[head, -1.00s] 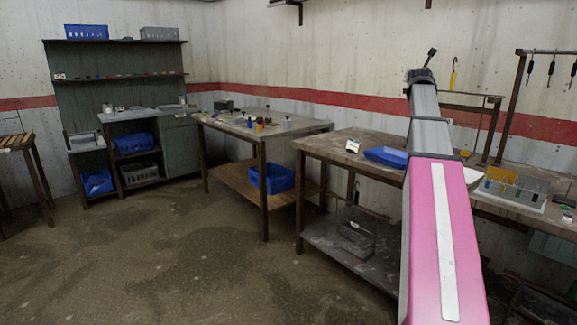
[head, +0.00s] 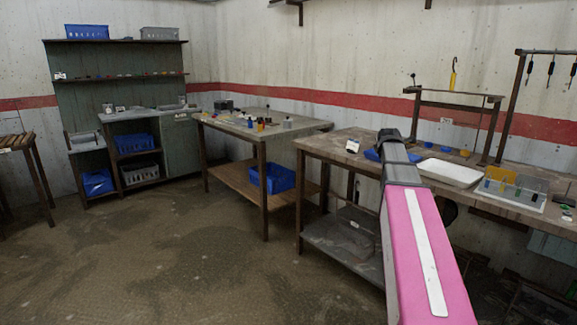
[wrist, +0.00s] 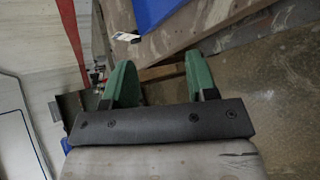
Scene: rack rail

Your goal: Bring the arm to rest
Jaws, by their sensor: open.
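My gripper (wrist: 159,70) shows in the wrist view as two green fingers, spread apart with nothing between them. Below the fingers is a dark mounting plate with a pale surface in front of it. In the head view my pink and grey arm reaches forward over the right workbench (head: 325,145). My gripper itself is hidden there behind the arm's grey end. The blue tray (head: 371,154) lies on that bench, partly covered by the arm. A blue surface (wrist: 152,12) also shows at the top of the wrist view, beyond the fingers.
A white tray (head: 449,172) and a clear-sided rack (head: 513,187) stand on the right of the bench. A metal frame (head: 455,103) stands behind. Another table (head: 228,126) holds small items further left. The floor (head: 150,255) at front left is clear.

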